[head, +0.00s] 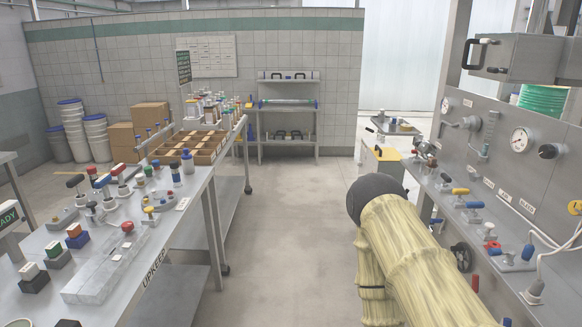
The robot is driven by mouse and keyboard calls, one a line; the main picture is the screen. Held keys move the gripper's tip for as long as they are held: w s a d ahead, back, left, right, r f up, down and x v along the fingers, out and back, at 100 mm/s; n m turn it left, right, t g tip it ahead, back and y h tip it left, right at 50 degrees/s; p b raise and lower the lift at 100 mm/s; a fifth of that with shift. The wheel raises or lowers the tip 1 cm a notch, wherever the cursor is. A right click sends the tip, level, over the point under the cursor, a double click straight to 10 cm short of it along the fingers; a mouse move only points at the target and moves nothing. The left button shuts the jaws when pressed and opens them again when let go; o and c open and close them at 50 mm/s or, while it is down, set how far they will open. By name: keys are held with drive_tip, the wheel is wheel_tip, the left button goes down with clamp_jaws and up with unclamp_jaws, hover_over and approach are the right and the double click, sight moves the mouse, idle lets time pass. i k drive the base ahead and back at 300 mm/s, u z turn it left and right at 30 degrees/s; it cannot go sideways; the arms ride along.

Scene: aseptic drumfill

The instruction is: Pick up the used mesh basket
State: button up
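I cannot make out a mesh basket anywhere in the head view. It may be hidden, out of frame or too small to tell. My arm, in a pale yellow sleeve with a dark rounded joint, rises at the lower right. My gripper itself does not show, and what it holds cannot be seen.
A long steel bench (187,227) with small fixtures and a wooden compartment tray (203,157) runs along the left. A gauge panel (540,165) above a bench stands right. A shelf rack (287,143), a small cart (393,127) and buckets (95,135) stand behind. The middle floor is clear.

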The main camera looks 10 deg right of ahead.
sight(432, 161)
drive_tip(key=i, duration=3.7)
drive_tip(key=z, duration=1.65)
